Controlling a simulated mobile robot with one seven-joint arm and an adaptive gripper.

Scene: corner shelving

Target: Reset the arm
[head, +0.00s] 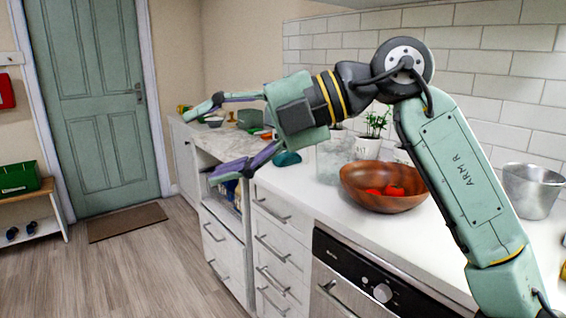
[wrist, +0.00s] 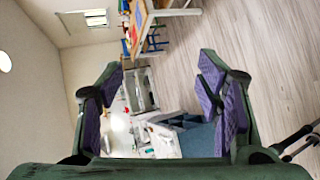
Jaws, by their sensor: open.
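My gripper (head: 212,138) is open and empty in the head view. Its two fingers, with purple inner pads, are spread wide and point left, above and in front of the counter's far part. My arm reaches in from the right and bends at a high joint over the counter. In the wrist view my gripper (wrist: 165,105) shows both fingers apart with nothing between them. The room appears turned on its side there.
A wooden bowl (head: 372,204) with red items stands on the counter (head: 312,192) below my arm. A metal pot (head: 532,192) is at right. Potted plants (head: 376,124) stand near the tiled wall. A green door (head: 90,100) and a low bench (head: 45,196) are at left.

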